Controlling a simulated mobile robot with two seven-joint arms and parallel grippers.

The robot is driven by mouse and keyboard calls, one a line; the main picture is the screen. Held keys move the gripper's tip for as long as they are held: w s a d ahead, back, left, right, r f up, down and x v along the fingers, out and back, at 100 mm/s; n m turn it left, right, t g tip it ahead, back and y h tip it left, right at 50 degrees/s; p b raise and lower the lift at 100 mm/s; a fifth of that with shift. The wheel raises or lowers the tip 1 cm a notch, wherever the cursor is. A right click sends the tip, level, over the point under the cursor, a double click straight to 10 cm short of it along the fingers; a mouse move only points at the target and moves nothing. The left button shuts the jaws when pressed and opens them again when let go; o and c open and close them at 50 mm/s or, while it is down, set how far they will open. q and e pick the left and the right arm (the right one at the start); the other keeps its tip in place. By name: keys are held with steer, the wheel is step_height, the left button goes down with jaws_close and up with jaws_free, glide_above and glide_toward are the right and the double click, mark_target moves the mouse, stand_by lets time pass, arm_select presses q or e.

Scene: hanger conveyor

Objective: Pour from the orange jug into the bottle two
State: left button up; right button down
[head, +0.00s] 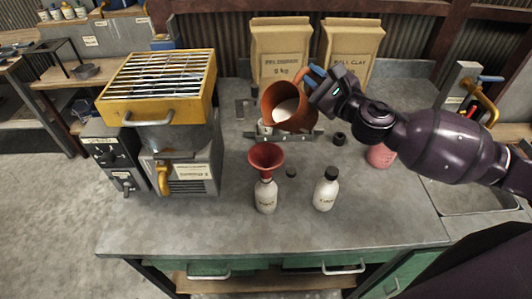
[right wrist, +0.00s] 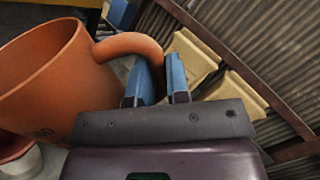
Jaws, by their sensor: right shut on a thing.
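The orange jug (head: 276,106) is held in the air over the bench, tilted with its mouth toward the camera; pale contents show inside. My right gripper (head: 314,78) is shut on the jug's handle; in the right wrist view its blue fingers (right wrist: 160,80) close around the handle (right wrist: 128,45). A white bottle with a red funnel (head: 266,158) in its neck, the funnel bottle (head: 265,197), stands below and in front of the jug. Another white bottle (head: 326,194) with a black cap stands to its right. I cannot read which label says two. My left gripper is not in view.
A yellow-topped machine with a grate (head: 160,85) stands left on the bench. Two paper sacks (head: 280,45) stand at the back. A pink container (head: 381,155) sits under my right arm, near a sink (head: 470,197). The bench front (head: 380,225) is clear.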

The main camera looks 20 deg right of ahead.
steer(key=shift+s+a+r+n+y, duration=0.25)
steer(key=shift+a+n, duration=0.15)
steer(key=shift+n, duration=0.5)
steer(key=shift+s+a+r+n+y, duration=0.2)
steer(key=shift+a+n, duration=0.15)
steer(key=shift+n, duration=0.55)
stand_by(1.1)
steer(key=shift+s+a+n, duration=0.2)
steer(key=shift+a+n, duration=0.2)
steer(key=shift+n, duration=0.3)
stand_by(0.6)
steer(key=shift+s+a+f+n+y, duration=0.15)
steer(key=shift+s+a+n+y, duration=0.1)
steer(key=shift+a+n, duration=0.35)
steer(key=shift+s+a+f+n+y, duration=0.1)
steer(key=shift+s+a+n+y, duration=0.2)
steer(key=shift+n, duration=0.5)
stand_by(1.3)
stand_by(0.5)
steer(key=d+m, duration=0.1)
steer(key=m, duration=0.1)
steer(key=w+d+m+h, duration=0.1)
steer(key=m, duration=0.1)
steer(key=w+d+m, duration=0.1)
steer(key=m, duration=0.1)
steer(key=shift+d+r+h, duration=0.1)
steer(key=shift+d+h, duration=0.15)
steer(key=shift+h, duration=0.05)
